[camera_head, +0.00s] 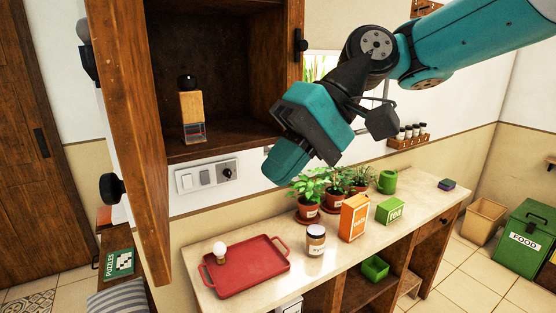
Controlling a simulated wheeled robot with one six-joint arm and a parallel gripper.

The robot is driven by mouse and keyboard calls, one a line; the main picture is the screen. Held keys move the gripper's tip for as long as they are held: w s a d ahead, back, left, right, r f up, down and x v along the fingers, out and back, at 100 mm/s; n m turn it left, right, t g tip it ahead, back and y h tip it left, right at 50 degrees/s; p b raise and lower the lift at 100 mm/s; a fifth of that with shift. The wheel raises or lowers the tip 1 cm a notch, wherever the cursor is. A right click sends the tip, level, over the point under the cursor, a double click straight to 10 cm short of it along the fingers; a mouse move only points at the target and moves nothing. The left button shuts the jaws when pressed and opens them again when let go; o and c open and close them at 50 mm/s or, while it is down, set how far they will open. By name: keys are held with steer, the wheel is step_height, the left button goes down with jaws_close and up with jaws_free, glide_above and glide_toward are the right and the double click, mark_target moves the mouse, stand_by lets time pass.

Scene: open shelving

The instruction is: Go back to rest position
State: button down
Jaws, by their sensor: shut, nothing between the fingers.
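The worktop (345,268) carries a red tray (250,282) with a bulb, a jar (316,240), an orange box (354,218), a green box (390,211) and potted plants (309,205).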

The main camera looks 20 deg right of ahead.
steer(key=s+d+f+n+t+h+b, duration=0.1)
steer(key=s+f+n+h+b, duration=0.1)
steer(key=s+f, duration=0.3)
steer(key=s+d+f+n+t+h+b, duration=0.1)
steer(key=s+d+f+n+h+b, duration=0.1)
steer(key=f, duration=1.1)
steer(key=s+h+b, duration=0.1)
steer(key=s+b, duration=0.1)
steer(key=s, duration=0.1)
steer(key=shift+s+d+n+b, duration=0.15)
steer(key=shift+s+n+b, duration=0.15)
steer(key=shift+s, duration=0.05)
